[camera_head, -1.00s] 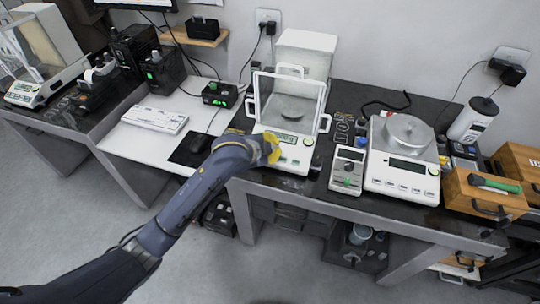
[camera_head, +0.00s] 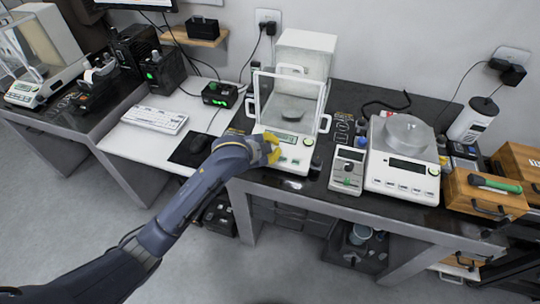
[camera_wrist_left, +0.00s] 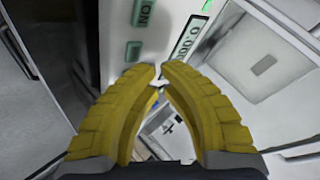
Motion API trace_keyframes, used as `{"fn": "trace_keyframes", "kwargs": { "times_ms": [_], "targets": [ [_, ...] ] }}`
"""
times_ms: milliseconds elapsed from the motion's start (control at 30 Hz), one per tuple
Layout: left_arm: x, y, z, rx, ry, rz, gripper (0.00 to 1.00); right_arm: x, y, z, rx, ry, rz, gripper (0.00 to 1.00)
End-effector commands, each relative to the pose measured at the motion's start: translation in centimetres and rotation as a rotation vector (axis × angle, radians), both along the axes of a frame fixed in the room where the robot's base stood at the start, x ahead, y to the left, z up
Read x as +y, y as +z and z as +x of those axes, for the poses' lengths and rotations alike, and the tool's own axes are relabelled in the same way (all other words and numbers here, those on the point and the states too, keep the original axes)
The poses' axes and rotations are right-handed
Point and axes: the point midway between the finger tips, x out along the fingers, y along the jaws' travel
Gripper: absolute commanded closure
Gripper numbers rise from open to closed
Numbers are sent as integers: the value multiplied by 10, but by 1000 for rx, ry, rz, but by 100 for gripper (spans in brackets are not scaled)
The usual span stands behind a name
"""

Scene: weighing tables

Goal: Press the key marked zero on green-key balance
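The green-key balance (camera_head: 293,165) is the white analytical balance with a glass draft shield, in the middle of the head view. Its green-lit display (camera_wrist_left: 186,38) shows digits in the left wrist view, partly cut off. No key marked zero is readable. My left gripper (camera_wrist_left: 159,70) has yellow fingers with the tips together and nothing between them. They are over the front panel, close to the display and keys; contact cannot be told. My right gripper is not in view.
A grey handheld-style instrument (camera_head: 347,168) and a wide top-pan balance (camera_head: 403,172) stand to the right. Wooden drawers (camera_head: 485,195) are at the far right. A keyboard (camera_head: 157,120) and dark mouse pad (camera_head: 188,151) lie left. Another balance (camera_head: 24,92) stands far left.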

Motion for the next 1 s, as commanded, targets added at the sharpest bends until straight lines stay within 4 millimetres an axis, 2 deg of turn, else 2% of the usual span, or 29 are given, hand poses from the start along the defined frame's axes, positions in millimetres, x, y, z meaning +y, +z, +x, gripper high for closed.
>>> {"fn": "trace_keyframes", "kwargs": {
  "times_ms": [533, 1000],
  "targets": [
    [0, 0, 0, 0, 0, 0, 100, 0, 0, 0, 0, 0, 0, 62],
    [0, -8, 3, -1, 1, 1, 100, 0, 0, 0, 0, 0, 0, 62]
  ]
}}
